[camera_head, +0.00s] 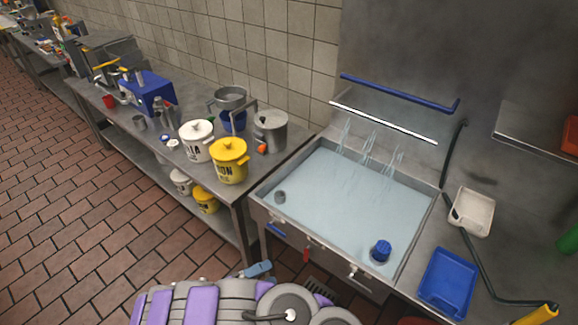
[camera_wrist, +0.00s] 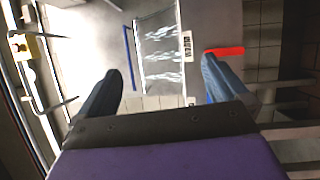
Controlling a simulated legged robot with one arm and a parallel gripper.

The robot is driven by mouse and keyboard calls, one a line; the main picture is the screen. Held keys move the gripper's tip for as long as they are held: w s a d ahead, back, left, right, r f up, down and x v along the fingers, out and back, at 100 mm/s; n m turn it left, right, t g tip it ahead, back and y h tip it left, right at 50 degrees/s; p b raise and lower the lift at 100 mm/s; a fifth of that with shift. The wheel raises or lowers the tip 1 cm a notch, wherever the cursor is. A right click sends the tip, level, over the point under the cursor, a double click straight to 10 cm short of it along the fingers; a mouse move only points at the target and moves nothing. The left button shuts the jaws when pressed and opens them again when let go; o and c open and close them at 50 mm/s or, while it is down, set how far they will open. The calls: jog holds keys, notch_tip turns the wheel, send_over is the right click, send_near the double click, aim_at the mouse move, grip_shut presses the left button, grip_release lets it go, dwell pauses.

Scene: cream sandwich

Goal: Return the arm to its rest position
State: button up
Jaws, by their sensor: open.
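My gripper (camera_wrist: 161,78) shows in the wrist view with its two dark fingers wide apart. Nothing is held between them; the far background with white water streams shows through the gap. My purple and grey arm shows along the bottom of the head view, folded low in front of the sink.
A sink (camera_head: 350,195) full of water stands ahead, with a blue object (camera_head: 381,250) in it. A blue tray (camera_head: 447,284) and white tub (camera_head: 471,212) lie to its right. Left, a steel counter holds a yellow pot (camera_head: 229,162) and white pot (camera_head: 197,141). Tiled floor (camera_head: 70,220) is clear.

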jog(key=w+d+r+m+g, duration=0.3)
jog(key=d+r+m+g, duration=0.2)
jog(key=d+r+g, duration=0.5)
jog(key=s+d+r+m+g+y, duration=0.2)
jog(key=s+d+r+g+y, duration=0.15)
jog(key=d+r, duration=0.7)
jog(key=s+d+r+m+y, duration=0.1)
jog(key=s+d+y, duration=0.2)
jog(key=s, duration=0.2)
jog(key=s+d+r+y, duration=0.1)
jog(key=s+d+y, duration=0.2)
jog(key=s, duration=0.3)
jog(key=s+a+n+t+y, duration=0.2)
jog(key=s+a+y, duration=0.4)
jog(key=s, duration=0.4)
jog(key=shift+r+t+y, duration=0.4)
jog(key=shift+t+y, duration=0.05)
jog(key=shift+y, duration=0.1)
jog(key=shift+d, duration=0.1)
jog(key=shift+c, duration=0.4)
